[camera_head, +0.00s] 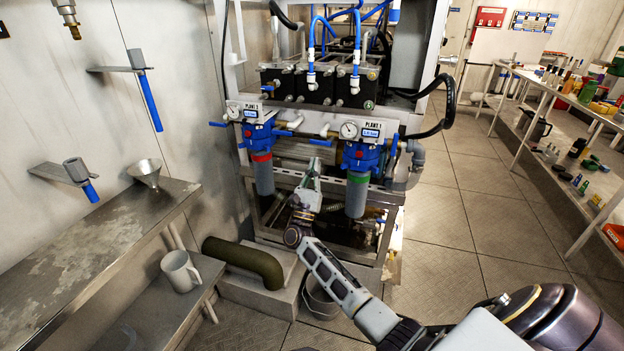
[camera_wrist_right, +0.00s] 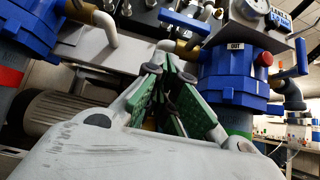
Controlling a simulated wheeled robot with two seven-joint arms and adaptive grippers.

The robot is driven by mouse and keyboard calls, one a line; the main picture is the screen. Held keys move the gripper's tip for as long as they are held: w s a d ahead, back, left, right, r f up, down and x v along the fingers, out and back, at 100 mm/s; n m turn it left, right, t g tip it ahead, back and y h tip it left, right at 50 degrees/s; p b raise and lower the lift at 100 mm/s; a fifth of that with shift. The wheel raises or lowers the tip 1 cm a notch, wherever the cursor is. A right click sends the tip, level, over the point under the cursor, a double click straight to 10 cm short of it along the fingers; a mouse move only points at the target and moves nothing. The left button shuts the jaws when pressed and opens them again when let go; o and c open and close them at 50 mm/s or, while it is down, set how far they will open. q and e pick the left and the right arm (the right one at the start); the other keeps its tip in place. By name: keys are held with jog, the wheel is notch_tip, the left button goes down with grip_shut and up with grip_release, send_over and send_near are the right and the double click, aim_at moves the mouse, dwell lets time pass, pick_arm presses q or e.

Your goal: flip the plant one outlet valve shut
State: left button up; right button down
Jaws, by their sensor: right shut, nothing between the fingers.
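The right-hand filter unit, whose plate (camera_head: 371,126) appears to read PLANT 1, has a blue head (camera_head: 361,157) over a grey bowl with a green band. A blue lever (camera_head: 321,142) lies roughly level on its left; it also shows in the right wrist view (camera_wrist_right: 184,21). A second blue lever (camera_head: 394,146) stands upright on its right, also in the right wrist view (camera_wrist_right: 302,57). A tag (camera_wrist_right: 235,47) reading OUT is on the head. My right gripper (camera_head: 315,164) is shut and empty, just below the left lever, apparently apart from it. My left gripper is out of view.
A similar filter unit (camera_head: 260,135) with a red band stands to the left. Black housings (camera_head: 315,84) and hoses are above. The floor (camera_head: 490,230) at right is clear.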

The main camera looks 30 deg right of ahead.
aim_at(322, 141)
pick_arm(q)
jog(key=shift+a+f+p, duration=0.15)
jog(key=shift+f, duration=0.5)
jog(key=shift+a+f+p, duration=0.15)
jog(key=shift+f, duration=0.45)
pick_arm(e)
jog(key=shift+r, duration=2)
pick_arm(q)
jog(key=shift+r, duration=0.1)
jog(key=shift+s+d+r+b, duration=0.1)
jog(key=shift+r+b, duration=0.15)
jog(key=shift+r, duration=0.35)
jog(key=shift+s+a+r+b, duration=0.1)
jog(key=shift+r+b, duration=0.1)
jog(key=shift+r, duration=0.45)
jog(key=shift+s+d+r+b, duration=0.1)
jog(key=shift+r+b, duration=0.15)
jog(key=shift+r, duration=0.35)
pick_arm(e)
jog(key=shift+w+r+m+g+h, duration=0.1)
jog(key=shift+m+g+h, duration=0.4)
jog(key=shift+m+g, duration=0.15)
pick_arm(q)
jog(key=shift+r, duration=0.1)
